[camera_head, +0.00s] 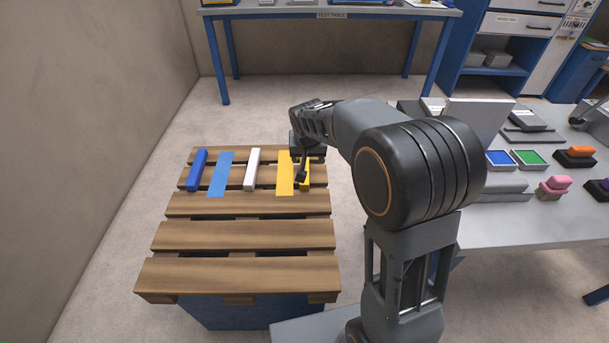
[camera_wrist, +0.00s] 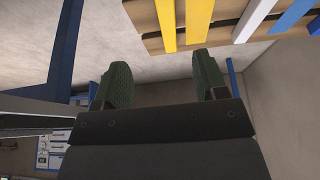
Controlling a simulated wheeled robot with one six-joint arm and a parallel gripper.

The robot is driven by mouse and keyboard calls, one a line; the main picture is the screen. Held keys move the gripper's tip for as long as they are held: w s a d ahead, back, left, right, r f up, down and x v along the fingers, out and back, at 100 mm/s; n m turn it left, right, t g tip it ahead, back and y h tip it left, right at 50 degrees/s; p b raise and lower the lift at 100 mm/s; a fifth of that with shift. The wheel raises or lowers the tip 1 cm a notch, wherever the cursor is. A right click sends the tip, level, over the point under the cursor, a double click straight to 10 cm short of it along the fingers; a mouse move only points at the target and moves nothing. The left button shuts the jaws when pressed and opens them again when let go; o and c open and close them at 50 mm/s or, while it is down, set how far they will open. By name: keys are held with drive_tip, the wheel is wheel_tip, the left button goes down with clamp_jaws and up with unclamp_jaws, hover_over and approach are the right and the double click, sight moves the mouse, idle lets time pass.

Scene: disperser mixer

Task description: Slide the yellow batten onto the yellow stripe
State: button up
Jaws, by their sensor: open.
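The yellow batten (camera_head: 305,180) lies on the slatted wooden pallet, just right of the flat yellow stripe (camera_head: 285,174) and roughly parallel to it. My gripper (camera_head: 307,164) is above the pallet's far right part and hides some of the batten. In the wrist view my gripper (camera_wrist: 163,80) is open with nothing between its two green-padded fingers. The yellow batten (camera_wrist: 166,25) and the wider yellow stripe (camera_wrist: 199,20) show there beyond the fingertips. The fingers look apart from the batten, though the head view does not show this clearly.
On the pallet (camera_head: 235,236), left of the yellow stripe, are a white batten (camera_head: 252,170), a blue stripe (camera_head: 220,174) and a blue batten (camera_head: 197,170). The near slats are bare. A grey table (camera_head: 520,230) with trays and blocks stands at right, a test table (camera_head: 330,13) behind.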

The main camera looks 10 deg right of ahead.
sight(285, 179)
drive_tip(key=b+x, duration=0.1)
drive_tip(key=x, duration=0.5)
drive_tip(key=b+x, duration=0.2)
drive_tip(key=x, duration=0.4)
drive_tip(key=w+b+x, duration=0.1)
drive_tip(key=x, duration=0.5)
drive_tip(key=shift+w+a+r, duration=0.1)
drive_tip(key=shift+a+r, duration=0.05)
drive_tip(key=shift+a, duration=0.15)
drive_tip(key=c, duration=1.1)
drive_tip(key=shift+w+a+b, duration=0.25)
drive_tip(key=shift+a, duration=0.95)
drive_tip(key=shift+w+a+b, duration=0.25)
drive_tip(key=shift+a, duration=0.95)
drive_tip(key=shift+w+a+b, duration=0.25)
drive_tip(key=shift+a, duration=0.9)
drive_tip(key=o, duration=1.1)
